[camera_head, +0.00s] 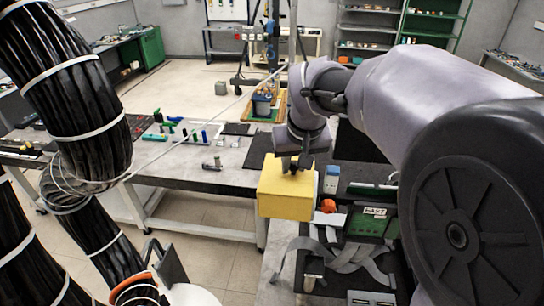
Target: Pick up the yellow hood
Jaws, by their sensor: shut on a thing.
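The yellow hood (285,193) is a box-shaped cover in the middle of the head view, in front of the edge of the grey table. My gripper (289,166) comes down on its top from above and is shut on it. The fingertips are small in the picture, and the exact part they grip is hard to see. The hood looks about level. I cannot tell whether its bottom is clear of the surface below.
A grey table (170,171) with small green and blue parts stands behind. Right of the hood are a blue-and-white box (332,179), an orange item (328,205) and a green case (367,222). Grey straps (345,262) lie in front. Floor shows at left.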

